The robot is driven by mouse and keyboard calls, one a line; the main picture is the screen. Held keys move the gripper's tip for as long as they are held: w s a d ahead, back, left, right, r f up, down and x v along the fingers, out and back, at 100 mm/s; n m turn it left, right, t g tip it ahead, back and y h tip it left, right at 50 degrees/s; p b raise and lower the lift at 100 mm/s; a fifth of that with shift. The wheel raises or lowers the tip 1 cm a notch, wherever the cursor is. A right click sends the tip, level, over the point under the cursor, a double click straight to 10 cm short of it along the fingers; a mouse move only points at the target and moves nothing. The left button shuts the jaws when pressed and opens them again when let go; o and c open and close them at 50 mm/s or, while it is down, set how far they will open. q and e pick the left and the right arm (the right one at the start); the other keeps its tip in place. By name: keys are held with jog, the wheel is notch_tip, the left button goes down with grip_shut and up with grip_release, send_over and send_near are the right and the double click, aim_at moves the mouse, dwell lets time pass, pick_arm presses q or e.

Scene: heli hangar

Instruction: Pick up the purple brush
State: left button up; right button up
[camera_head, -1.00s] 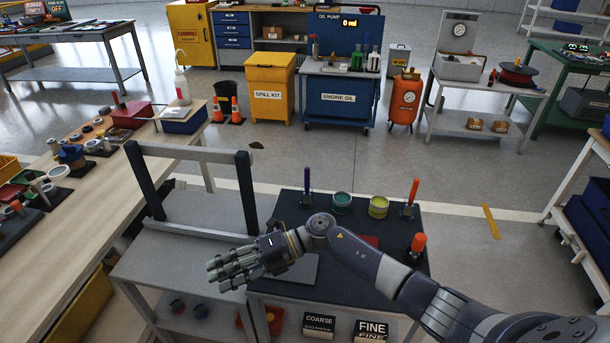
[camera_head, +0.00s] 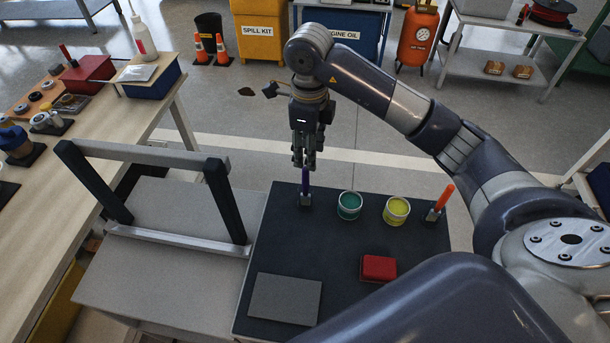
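The purple brush (camera_head: 305,183) stands upright at the back left of the dark mat (camera_head: 285,235), its lower end in a small grey holder (camera_head: 305,199). My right gripper (camera_head: 304,163) points down directly over it, with the fingers around or just in front of the top of its handle. The upper part of the brush is hidden by the fingers, and I cannot tell whether they are closed on it. My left gripper is out of view.
Right of the brush stand a teal pot (camera_head: 349,205), a yellow pot (camera_head: 396,211) and an orange brush (camera_head: 441,201). A red block (camera_head: 378,268) and grey plate (camera_head: 285,299) lie nearer. A frame with dark posts (camera_head: 228,202) stands left.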

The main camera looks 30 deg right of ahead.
jog(key=f, duration=0.3)
jog(key=shift+s+a+f+p, duration=0.2)
jog(key=shift+s+f+p, duration=0.1)
jog(key=shift+f, duration=0.05)
jog(key=shift+w+f, duration=0.1)
jog(key=shift+f, duration=0.45)
jog(key=p, duration=0.2)
send_over(305, 194)
jog(key=f, duration=0.4)
jog(key=shift+w+d+f, duration=0.15)
jog(key=shift+w, duration=0.15)
jog(key=shift+f, duration=0.2)
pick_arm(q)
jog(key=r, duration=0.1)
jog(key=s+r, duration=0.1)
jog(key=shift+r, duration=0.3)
pick_arm(e)
grip_shut()
